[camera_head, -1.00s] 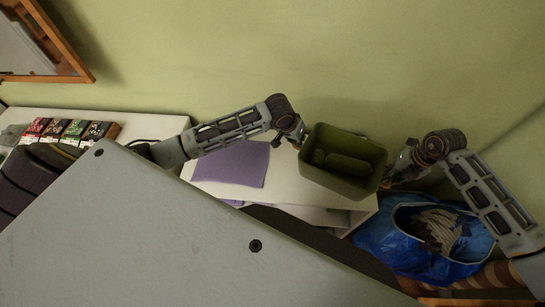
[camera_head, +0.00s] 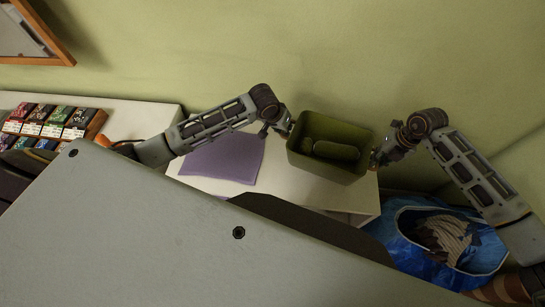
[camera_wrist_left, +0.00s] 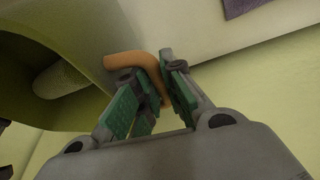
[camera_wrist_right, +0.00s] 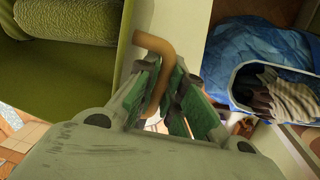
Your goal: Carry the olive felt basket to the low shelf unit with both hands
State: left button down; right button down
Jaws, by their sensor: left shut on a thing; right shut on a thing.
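The olive felt basket (camera_head: 328,169) is upright over the right end of the white low shelf unit (camera_head: 278,187), close to the green wall. I cannot tell whether it touches the top. Rolled green items lie inside it. My left gripper (camera_head: 288,128) is at its left end, shut on a tan handle (camera_wrist_left: 132,60) in the left wrist view, where the fingers (camera_wrist_left: 158,85) show. My right gripper (camera_head: 376,160) is at its right end, shut on the other tan handle (camera_wrist_right: 160,62), seen with the fingers (camera_wrist_right: 167,88) in the right wrist view.
A purple mat (camera_head: 224,158) lies on the unit's top, left of the basket. A blue bag (camera_head: 400,238) with striped cloth stands at the lower right. Small packets in a wooden tray (camera_head: 95,125) are at the far left. A large grey surface (camera_head: 150,230) fills the foreground.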

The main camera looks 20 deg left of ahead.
pick_arm(q)
jog(key=shift+w+a+f, duration=0.15)
jog(key=shift+a+f, duration=0.05)
jog(key=shift+f, duration=0.05)
pick_arm(e)
jog(key=shift+w+f, duration=0.2)
jog(key=shift+w, duration=0.15)
